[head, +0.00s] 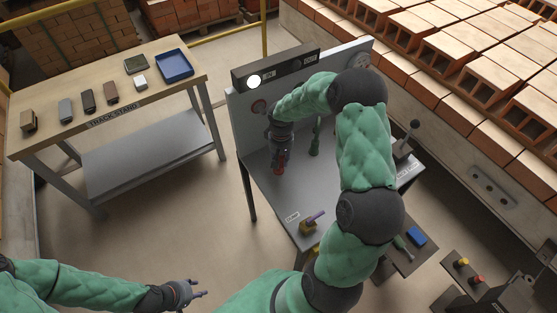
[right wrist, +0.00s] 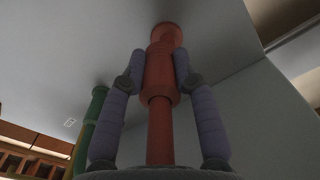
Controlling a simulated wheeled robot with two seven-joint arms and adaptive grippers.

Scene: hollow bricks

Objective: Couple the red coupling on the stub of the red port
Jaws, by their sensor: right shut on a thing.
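The red coupling (right wrist: 160,72) is between the two fingers of my right gripper (right wrist: 159,70), which is shut on it. In the right wrist view a narrower red shaft (right wrist: 160,130) runs from it towards the camera. At its far end a wider red end piece (right wrist: 168,34) reaches the grey surface; I cannot tell whether this is the red port's stub or whether the two are joined. In the head view my right gripper (head: 279,150) points down over the grey bench, with red showing at its fingers. My left gripper (head: 198,289) is open and empty, low over the floor.
A green fitting (head: 315,140) stands right of my right gripper; it also shows in the wrist view (right wrist: 90,132). The bench's back panel (head: 245,125) rises behind. A yellow and purple item (head: 312,222) is near the front edge. The track stand (head: 110,85) is left.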

